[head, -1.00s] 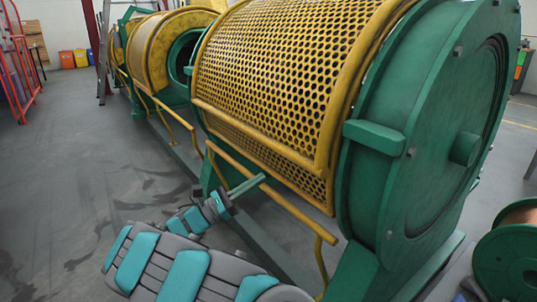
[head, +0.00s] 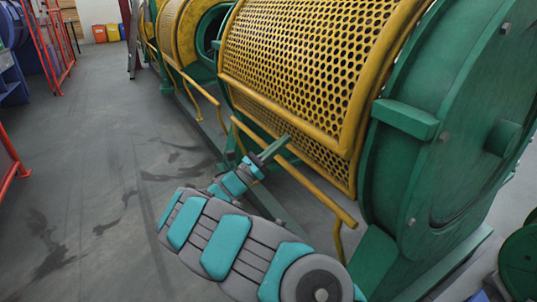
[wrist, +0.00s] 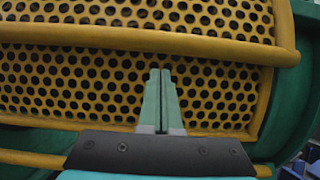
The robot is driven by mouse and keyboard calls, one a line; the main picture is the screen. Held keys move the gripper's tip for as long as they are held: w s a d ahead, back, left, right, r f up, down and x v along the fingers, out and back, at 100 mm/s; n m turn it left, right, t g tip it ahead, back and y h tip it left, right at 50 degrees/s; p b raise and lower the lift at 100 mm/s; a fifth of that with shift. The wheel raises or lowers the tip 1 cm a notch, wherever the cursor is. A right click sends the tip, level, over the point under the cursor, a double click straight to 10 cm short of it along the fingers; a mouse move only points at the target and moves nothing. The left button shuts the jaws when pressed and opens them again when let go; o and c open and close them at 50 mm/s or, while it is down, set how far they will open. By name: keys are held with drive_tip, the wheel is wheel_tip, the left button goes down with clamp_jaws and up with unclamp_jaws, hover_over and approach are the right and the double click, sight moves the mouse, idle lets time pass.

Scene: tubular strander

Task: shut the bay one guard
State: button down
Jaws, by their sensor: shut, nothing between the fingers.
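The nearest guard is a curved yellow perforated panel (head: 310,50) on the big green-ended drum in the head view. No label shows, so I cannot tell its bay number. Its thick yellow lower rim (head: 280,108) crosses in front of a lower strip of yellow mesh, which also shows in the wrist view (wrist: 85,85). The rim also runs across the upper wrist view (wrist: 150,40). My gripper (head: 286,140) is shut and empty, its fingertips (wrist: 160,72) pointing at the lower mesh, below the rim. Contact cannot be told.
A yellow rail (head: 300,178) runs low along the machine's front, near my gripper. A green block (head: 405,118) juts from the end disc at right. More yellow guards (head: 182,35) stand farther back. Grey floor (head: 105,150) at left is clear; red frames stand beyond.

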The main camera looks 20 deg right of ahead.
drive_tip(key=shift+d+r, duration=0.15)
drive_tip(key=shift+r, duration=0.8)
drive_tip(key=shift+d+r, duration=0.1)
drive_tip(key=shift+r, duration=0.8)
